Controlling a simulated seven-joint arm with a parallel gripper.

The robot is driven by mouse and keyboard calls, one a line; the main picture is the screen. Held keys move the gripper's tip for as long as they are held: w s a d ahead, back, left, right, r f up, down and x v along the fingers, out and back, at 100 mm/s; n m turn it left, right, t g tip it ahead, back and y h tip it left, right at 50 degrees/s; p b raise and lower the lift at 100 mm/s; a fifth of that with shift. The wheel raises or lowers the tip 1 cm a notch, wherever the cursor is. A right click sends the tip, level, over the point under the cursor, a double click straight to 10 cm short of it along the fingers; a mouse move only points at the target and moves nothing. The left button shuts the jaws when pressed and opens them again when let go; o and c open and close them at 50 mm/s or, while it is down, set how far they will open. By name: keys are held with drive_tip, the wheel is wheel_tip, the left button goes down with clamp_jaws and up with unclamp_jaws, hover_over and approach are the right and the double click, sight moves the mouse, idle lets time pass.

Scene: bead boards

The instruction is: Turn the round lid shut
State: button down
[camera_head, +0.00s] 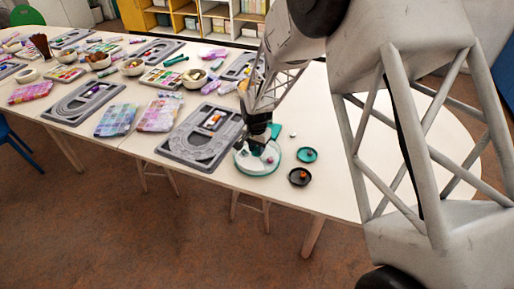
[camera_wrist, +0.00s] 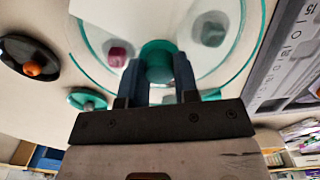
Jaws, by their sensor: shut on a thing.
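A round clear lid with a teal rim (camera_head: 243,168) sits near the table's front edge in the head view. In the wrist view the lid (camera_wrist: 110,22) fills the top middle, with a teal knob (camera_wrist: 158,58) at its centre. My gripper (camera_wrist: 158,72) is shut on this knob, one dark finger on each side. In the head view my gripper (camera_head: 258,147) reaches down onto the lid from above. Pinkish and grey-green pieces show through the clear part. Whether the lid is fully seated cannot be told.
A dark dish with an orange bead (camera_head: 299,177) and a small teal dish (camera_head: 307,155) stand just right of the lid. A grey bead board (camera_head: 180,152) lies close on the left. More boards, bags and bowls crowd the table's left. The table's right is mostly clear.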

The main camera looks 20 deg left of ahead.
drive_tip(key=shift+m, duration=1.7)
drive_tip(key=c, duration=0.8)
unclamp_jaws()
drive_tip(key=shift+c, duration=0.2)
drive_tip(key=shift+r, duration=3.95)
